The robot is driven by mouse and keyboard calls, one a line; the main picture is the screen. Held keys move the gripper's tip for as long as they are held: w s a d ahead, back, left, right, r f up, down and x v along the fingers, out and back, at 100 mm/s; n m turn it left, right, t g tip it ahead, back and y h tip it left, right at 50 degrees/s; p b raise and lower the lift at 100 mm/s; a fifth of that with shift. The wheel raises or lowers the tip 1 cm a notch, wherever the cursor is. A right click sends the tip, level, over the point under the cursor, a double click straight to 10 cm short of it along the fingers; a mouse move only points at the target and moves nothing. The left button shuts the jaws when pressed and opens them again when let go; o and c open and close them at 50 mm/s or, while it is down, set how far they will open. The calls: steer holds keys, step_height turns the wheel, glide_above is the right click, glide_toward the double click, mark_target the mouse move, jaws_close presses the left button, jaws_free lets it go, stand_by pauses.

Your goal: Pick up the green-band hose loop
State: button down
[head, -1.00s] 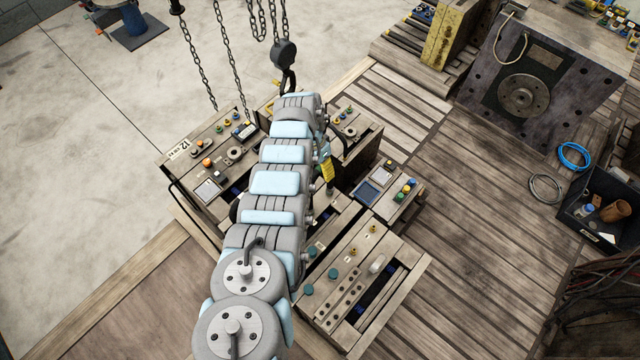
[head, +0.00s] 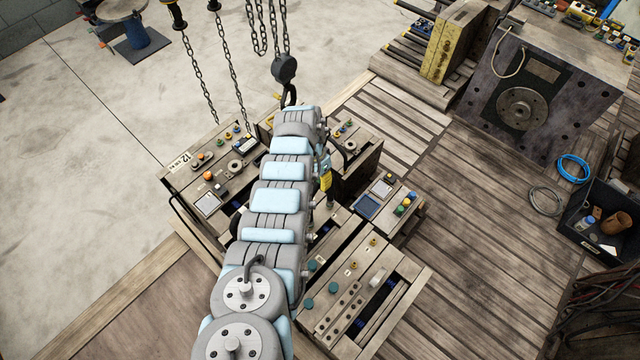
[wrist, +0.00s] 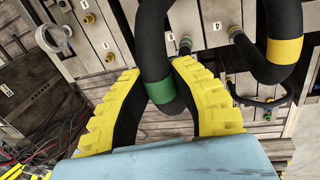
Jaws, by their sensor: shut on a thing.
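The green-band hose loop (wrist: 153,40) is a thick black hose with a green band (wrist: 165,105) low on its bend, in the wrist view. My gripper (wrist: 157,72) has its yellow ribbed fingers on either side of this hose and is shut on it near the band. A similar black hose loop with a yellow band (wrist: 284,51) hangs to the right, apart from my fingers. In the head view my arm hides the gripper and most of the hose.
Wooden mould blocks with fittings (head: 365,275) surround the arm. A chain hook (head: 285,68) hangs right beside it. A blue coil (head: 573,168), a grey coil (head: 545,200) and a dark crate (head: 575,222) lie at right. The plank floor between (head: 490,250) is clear.

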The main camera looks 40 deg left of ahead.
step_height(320, 180, up, 3)
steer(key=shift+f+p, duration=0.2)
steer(key=shift+p, duration=0.25)
steer(key=s+d+r+p, duration=0.6)
steer(key=s+r+p, duration=0.3)
steer(key=p, duration=0.7)
steer(key=shift+s+d+r, duration=0.2)
steer(key=shift+s+r, duration=0.2)
steer(key=shift+s, duration=1.25)
steer(key=shift+a, duration=0.1)
